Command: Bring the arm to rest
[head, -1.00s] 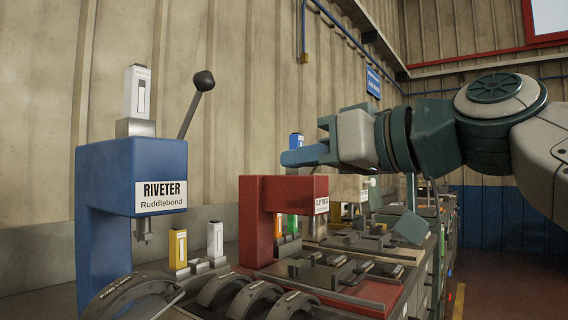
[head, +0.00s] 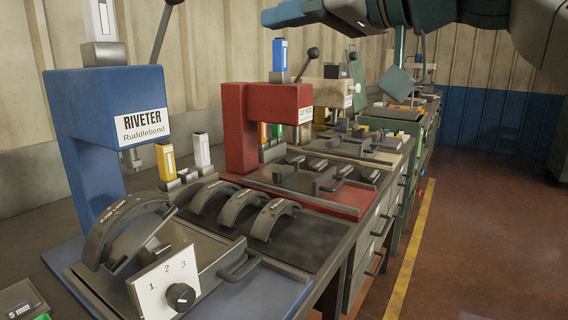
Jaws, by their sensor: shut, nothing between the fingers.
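My gripper (head: 283,15) is at the top of the head view, held level and pointing left. Its blue fingers are shut with nothing between them. It is in the air above and behind the red clip press (head: 262,115), apart from it. My arm runs from the gripper to the upper right corner, and its top is cut off by the picture edge.
A blue riveter (head: 95,130) stands at left, with a brake shoe (head: 125,225) below it. Several more shoes (head: 240,207) lie to its right. A dial panel (head: 165,285) is in front. The floor (head: 470,240) at right is clear.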

